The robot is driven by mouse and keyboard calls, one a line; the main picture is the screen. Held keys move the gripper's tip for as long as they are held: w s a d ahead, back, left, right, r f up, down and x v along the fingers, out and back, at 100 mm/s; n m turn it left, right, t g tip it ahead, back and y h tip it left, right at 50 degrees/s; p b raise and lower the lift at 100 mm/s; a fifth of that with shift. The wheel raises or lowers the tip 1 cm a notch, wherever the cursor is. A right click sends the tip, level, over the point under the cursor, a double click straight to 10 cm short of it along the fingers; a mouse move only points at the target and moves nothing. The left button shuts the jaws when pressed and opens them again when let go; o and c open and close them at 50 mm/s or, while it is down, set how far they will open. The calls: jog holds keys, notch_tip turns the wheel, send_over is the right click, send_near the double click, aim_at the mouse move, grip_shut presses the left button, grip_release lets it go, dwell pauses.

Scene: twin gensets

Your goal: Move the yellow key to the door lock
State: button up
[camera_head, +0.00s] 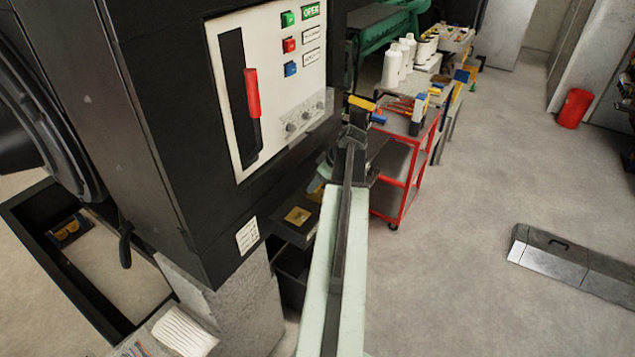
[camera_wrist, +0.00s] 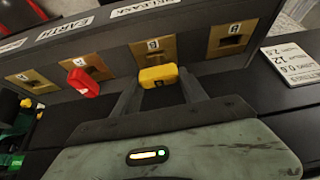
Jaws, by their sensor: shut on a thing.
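In the wrist view my gripper (camera_wrist: 160,88) is shut on the yellow key (camera_wrist: 158,76), whose head sits between the fingertips. The key is right in front of a brass lock plate (camera_wrist: 153,48) with a small letter label; its shaft is hidden, so I cannot tell whether it is in the slot. A red key (camera_wrist: 83,83) sits at the neighbouring brass plate (camera_wrist: 88,66) on the left. Another brass plate with a bare slot (camera_wrist: 231,38) is on the right. Which plate is the door lock I cannot tell.
A black cabinet with a white switch panel (camera_head: 270,90) and red handle (camera_head: 252,93) stands left. A brass plate (camera_head: 297,215) shows beneath it. A red trolley (camera_head: 405,170) with tools stands behind my arm. A grey metal case (camera_head: 565,262) lies right; floor between is clear.

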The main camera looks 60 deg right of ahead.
jog(key=shift+r+p, duration=1.65)
jog(key=shift+r, duration=0.2)
jog(key=shift+f, duration=0.1)
jog(key=a, duration=1.2)
jog(key=shift+f, duration=0.1)
jog(key=shift+f+b, duration=0.9)
jog(key=shift+b, duration=0.2)
jog(key=shift+f, duration=0.1)
